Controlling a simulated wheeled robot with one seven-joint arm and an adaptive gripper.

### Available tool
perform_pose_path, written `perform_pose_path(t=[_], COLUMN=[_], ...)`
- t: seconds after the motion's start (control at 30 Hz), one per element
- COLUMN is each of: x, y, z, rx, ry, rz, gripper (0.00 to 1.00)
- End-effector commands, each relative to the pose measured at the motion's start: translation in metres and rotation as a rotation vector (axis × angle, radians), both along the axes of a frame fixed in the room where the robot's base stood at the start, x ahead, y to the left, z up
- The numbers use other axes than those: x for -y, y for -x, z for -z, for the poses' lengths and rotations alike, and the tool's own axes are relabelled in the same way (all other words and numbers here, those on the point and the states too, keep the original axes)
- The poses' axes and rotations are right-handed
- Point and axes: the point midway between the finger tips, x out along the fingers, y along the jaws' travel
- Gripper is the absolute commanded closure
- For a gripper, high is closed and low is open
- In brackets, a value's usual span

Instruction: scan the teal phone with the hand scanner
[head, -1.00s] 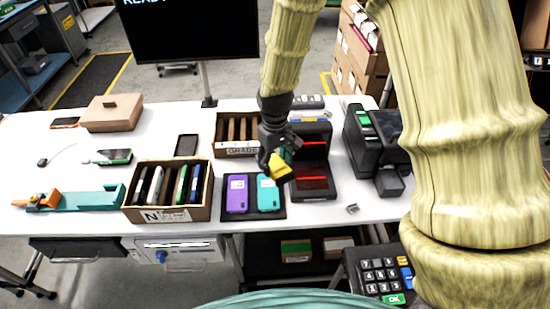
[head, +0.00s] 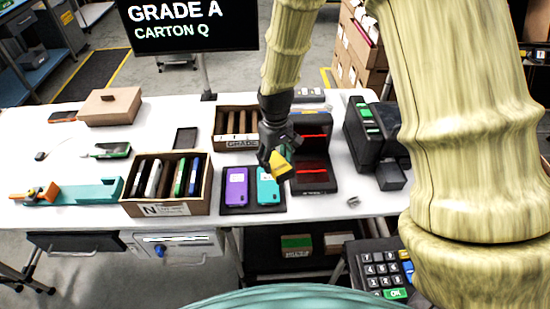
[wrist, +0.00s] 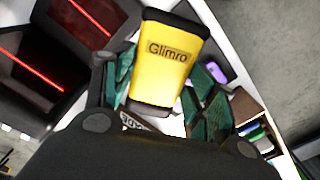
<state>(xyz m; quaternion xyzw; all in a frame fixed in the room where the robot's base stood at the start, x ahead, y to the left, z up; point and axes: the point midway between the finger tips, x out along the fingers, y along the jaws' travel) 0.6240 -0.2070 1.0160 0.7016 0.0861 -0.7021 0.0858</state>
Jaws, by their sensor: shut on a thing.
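The teal phone (head: 268,187) lies on a dark tray (head: 238,209) beside a purple phone (head: 236,189). In the wrist view the scanner (wrist: 169,62) carries the word "Glimro" and sits between my green-padded fingers. It hides the teal phone there, while part of the purple phone (wrist: 217,72) shows. A screen (head: 190,25) reads "GRADE A CARTON Q".
An open carton marked N (head: 166,210) holds several phones on the left. Another carton (head: 236,143) stands behind the tray. A dark device with red lines (head: 315,171) is close to the right of my gripper, and a black machine (head: 372,135) stands further right.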

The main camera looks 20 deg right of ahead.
Motion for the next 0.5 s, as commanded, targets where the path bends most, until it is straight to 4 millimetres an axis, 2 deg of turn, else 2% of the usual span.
perform_pose_path(t=[0.5], x=[0.000], y=[0.000], z=[-0.042], rx=[0.001], ry=[0.000], rz=[0.000], gripper=[0.62])
